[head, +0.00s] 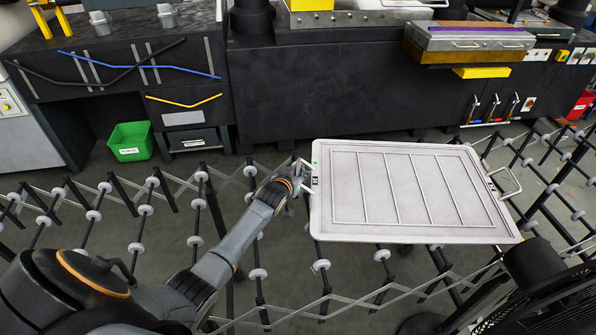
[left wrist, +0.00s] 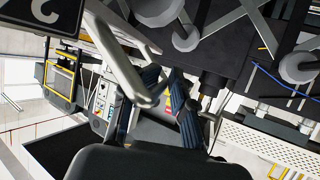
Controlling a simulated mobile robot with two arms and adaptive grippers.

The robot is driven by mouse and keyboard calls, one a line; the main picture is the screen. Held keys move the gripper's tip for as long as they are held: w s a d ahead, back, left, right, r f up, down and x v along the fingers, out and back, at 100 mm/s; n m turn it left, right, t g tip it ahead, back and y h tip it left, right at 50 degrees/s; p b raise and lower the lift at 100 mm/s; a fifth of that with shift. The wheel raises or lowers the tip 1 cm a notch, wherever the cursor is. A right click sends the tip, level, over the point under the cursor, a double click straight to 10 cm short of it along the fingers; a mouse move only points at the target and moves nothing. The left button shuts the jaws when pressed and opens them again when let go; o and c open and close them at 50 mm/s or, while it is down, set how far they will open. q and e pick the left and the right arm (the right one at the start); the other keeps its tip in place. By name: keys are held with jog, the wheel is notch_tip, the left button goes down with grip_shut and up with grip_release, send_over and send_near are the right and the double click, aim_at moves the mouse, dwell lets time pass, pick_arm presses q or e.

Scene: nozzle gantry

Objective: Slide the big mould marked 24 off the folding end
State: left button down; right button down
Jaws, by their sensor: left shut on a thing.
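The big mould (head: 415,190) is a pale, flat, ribbed slab with rounded corners. In the head view it lies on the folding skate-wheel conveyor (head: 195,240), right of centre. In the left wrist view the pale handle (left wrist: 122,58) runs down to between the dark fingers (left wrist: 168,95). A dark plate with a white figure 2 (left wrist: 40,12) shows at the top left. My right gripper does not show.
Conveyor wheels and lattice stretch left and right of the mould. Behind stands a dark machine bench (head: 330,90). A green bin (head: 130,141) sits on the floor at the back left. A black grille-like object (head: 545,300) fills the lower right corner.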

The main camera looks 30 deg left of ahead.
pick_arm(q)
jog(key=shift+d+r, duration=0.45)
jog(key=shift+d, duration=0.2)
jog(key=c, duration=1.4)
grip_release()
jog(key=shift+w+f, duration=0.1)
jog(key=shift+w, duration=0.05)
jog(key=o, duration=0.4)
jog(key=shift+w+d, duration=0.1)
jog(key=shift+d, duration=0.1)
jog(key=shift+r, duration=0.2)
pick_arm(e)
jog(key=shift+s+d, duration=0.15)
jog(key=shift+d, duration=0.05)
pick_arm(q)
jog(key=shift+a, duration=0.2)
jog(key=shift+s+f, duration=0.15)
jog(key=shift+s, duration=0.1)
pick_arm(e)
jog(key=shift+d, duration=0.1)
